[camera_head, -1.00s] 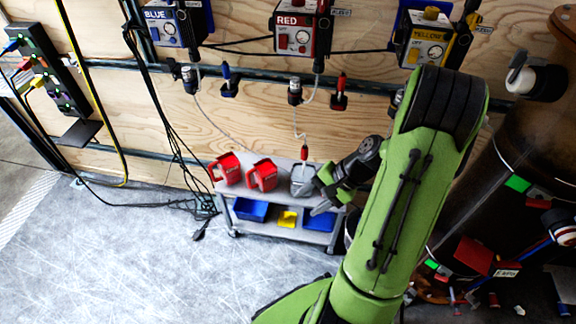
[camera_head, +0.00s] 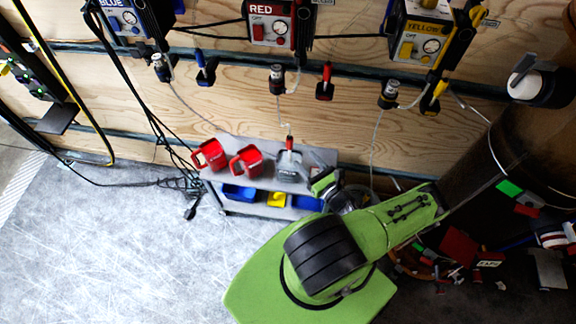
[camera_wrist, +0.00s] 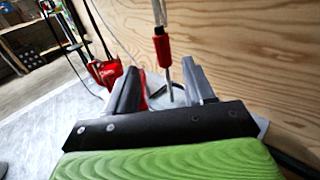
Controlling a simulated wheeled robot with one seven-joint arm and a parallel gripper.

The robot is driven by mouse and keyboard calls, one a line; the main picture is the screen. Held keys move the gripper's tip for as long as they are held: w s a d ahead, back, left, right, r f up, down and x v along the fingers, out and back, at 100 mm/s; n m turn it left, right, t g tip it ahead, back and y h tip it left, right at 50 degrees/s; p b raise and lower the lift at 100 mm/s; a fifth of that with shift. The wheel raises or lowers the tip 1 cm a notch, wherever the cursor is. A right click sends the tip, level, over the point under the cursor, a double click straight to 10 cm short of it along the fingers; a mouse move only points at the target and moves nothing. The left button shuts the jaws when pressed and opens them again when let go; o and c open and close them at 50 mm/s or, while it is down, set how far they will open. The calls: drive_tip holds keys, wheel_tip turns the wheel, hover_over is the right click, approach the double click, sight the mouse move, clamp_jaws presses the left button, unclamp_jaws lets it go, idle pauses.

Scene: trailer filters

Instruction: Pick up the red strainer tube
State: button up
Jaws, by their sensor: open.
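The red strainer tube (camera_head: 289,142) hangs upright on a thin pale cord near the wooden wall, above the right end of a small grey cart. In the wrist view the red tube (camera_wrist: 162,47) has a thin metal rod pointing down from it. My gripper (camera_wrist: 160,70) is open, and its two grey fingers show on either side of the rod in the picture. The red part appears above and beyond the fingertips. I cannot tell how far the rod is from the fingers in depth. In the head view my wrist is beside the cart's right end and my fingers are hard to make out.
The cart (camera_head: 218,176) carries two red jugs (camera_head: 246,161) and a grey item (camera_head: 289,166); blue and yellow bins sit below. Blue, red (camera_head: 282,22) and yellow control boxes hang on the wall. Black cables lie left of the cart. A dark barrel stands right.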

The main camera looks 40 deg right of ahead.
sight(292, 144)
drive_tip(key=w, duration=0.3)
drive_tip(key=w+d+b, duration=0.1)
drive_tip(key=w, duration=0.6)
drive_tip(key=shift+w+d+f, duration=0.1)
drive_tip(key=shift+w+d, duration=0.1)
drive_tip(key=shift+d, duration=0.15)
clamp_jaws()
